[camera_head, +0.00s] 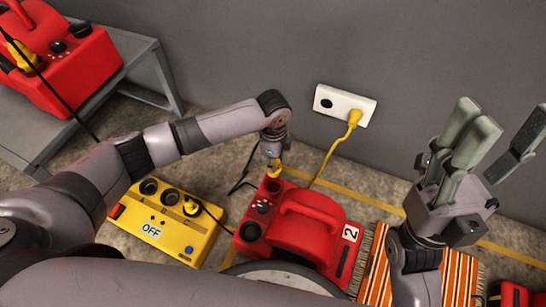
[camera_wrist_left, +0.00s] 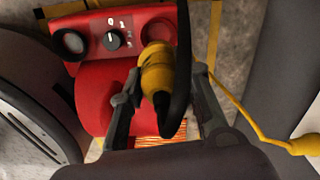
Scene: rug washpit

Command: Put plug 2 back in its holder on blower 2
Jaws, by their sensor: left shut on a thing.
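Blower 2 (camera_head: 300,228) is red, has a "2" label and stands on the floor; its control panel (camera_wrist_left: 95,42) fills the upper left wrist view. My left gripper (camera_head: 273,160) is shut on a yellow plug (camera_wrist_left: 157,68) with a black cord, which I take as plug 2. The plug is held over the panel's far end, beside the dial. A round holder opening (camera_wrist_left: 158,30) there is partly hidden behind the plug, so I cannot tell whether they touch. My right gripper (camera_head: 497,128) is raised at the right, fingers spread, empty.
A yellow power box (camera_head: 170,222) marked OFF lies left of the blower, with a plug in it. A wall socket (camera_head: 345,104) holds a yellow-corded plug. Another red blower (camera_head: 65,65) stands on a grey bench (camera_head: 140,62). A striped rug (camera_head: 378,270) lies right.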

